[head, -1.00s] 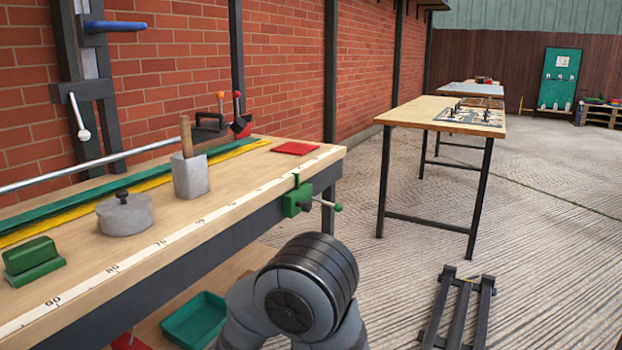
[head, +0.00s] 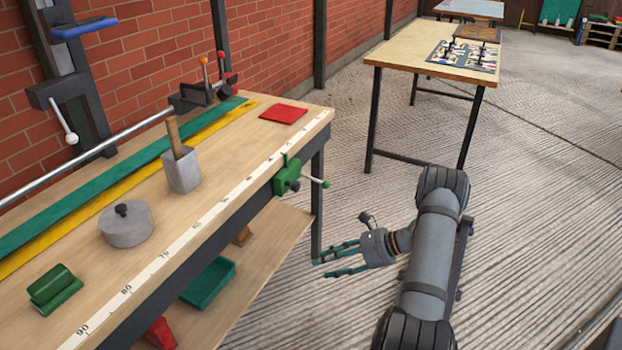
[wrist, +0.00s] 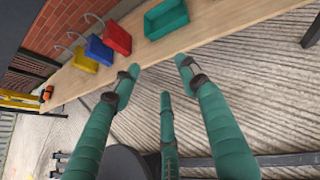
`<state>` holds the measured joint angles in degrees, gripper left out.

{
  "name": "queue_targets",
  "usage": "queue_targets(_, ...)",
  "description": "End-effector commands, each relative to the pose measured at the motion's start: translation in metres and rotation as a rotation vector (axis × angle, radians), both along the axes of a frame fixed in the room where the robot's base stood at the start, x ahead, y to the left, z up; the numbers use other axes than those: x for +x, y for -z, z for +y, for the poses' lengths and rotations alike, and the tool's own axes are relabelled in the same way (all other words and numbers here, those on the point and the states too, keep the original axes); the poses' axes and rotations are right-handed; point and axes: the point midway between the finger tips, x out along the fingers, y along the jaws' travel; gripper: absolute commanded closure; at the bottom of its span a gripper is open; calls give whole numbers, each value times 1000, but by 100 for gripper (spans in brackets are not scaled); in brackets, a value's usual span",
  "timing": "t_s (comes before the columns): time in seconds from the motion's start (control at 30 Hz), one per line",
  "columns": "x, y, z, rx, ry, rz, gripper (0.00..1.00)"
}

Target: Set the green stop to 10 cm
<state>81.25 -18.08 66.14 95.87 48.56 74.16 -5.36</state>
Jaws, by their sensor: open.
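The green stop (head: 288,176) is clamped on the front edge of the workbench, near its far right end. It has a dark knob and a rod with a light green tip that points right. A white scale strip (head: 189,234) with printed numbers runs along the bench's front edge; 90, 80 and 70 can be made out, falling toward the stop. The exact reading at the stop is too small to tell. My gripper (head: 318,267) is open and empty, below and right of the stop, beside the bench leg. In the wrist view my gripper (wrist: 158,75) has its fingers spread, facing the lower shelf.
The bench top holds a green block (head: 54,290), a grey lidded pot (head: 126,224), a grey block with a wooden handle (head: 182,172) and a red pad (head: 284,114). A green tray (wrist: 166,18) lies on the lower shelf (wrist: 218,32).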

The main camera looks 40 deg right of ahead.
Motion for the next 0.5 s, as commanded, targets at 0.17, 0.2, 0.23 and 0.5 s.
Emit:
queue_targets(0.17, 61, -82, -37, 171, 197, -248, 56)
queue_targets(0.2, 69, -100, -44, 215, 232, -296, 56)
queue_targets(0.23, 73, -111, -47, 248, 255, -329, 56)
queue_targets(0.5, 88, -155, -54, 350, 300, -453, 56)
